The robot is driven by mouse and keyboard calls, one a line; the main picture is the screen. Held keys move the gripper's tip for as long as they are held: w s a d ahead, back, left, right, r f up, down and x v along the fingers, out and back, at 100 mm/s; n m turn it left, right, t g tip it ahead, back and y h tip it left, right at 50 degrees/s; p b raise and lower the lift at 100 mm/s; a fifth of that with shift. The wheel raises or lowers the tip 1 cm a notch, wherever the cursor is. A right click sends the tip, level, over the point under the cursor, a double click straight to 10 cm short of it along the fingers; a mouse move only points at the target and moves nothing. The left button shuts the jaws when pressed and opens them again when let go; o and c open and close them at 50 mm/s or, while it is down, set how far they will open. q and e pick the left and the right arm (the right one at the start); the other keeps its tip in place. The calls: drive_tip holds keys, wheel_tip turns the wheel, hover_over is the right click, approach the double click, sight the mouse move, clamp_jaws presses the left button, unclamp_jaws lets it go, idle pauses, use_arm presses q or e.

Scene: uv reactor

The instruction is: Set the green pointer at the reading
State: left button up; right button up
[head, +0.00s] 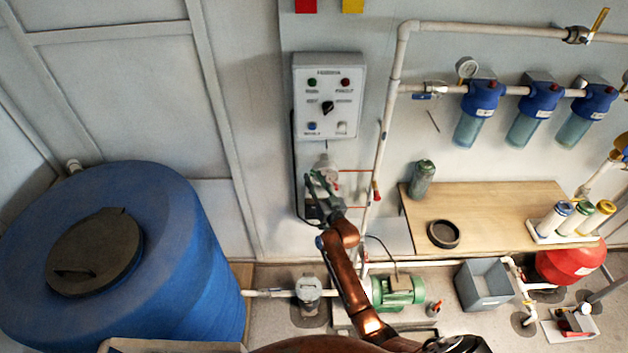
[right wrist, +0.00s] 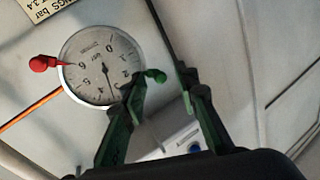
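The pressure gauge (right wrist: 103,66) has a white round dial marked in bar, tilted in the right wrist view. Its thin black needle points toward the bottom of the picture, near the dial's lower edge. The green pointer (right wrist: 157,75) has a rounded knob and sits at the dial's right edge. A red pointer (right wrist: 42,63) sticks out at the left edge. My right gripper (right wrist: 163,84) is open, one finger on each side of the green knob. Its left finger hides the dial's lower right rim; contact with the knob cannot be told. In the head view my right gripper (head: 322,188) is at the wall. My left gripper is not in view.
A label (right wrist: 42,8) beside the gauge ends in "bar" and "3.4". A control box (head: 328,95) hangs on the wall above my right gripper. A white pipe (head: 386,130) runs down to its right. A wooden bench (head: 480,215) and blue tank (head: 190,270) stand farther out.

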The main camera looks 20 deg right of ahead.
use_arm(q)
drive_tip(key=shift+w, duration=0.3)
use_arm(e)
drive_tip(key=s, duration=1.2)
drive_tip(key=shift+f, duration=0.45)
drive_tip(key=shift+f, duration=0.1)
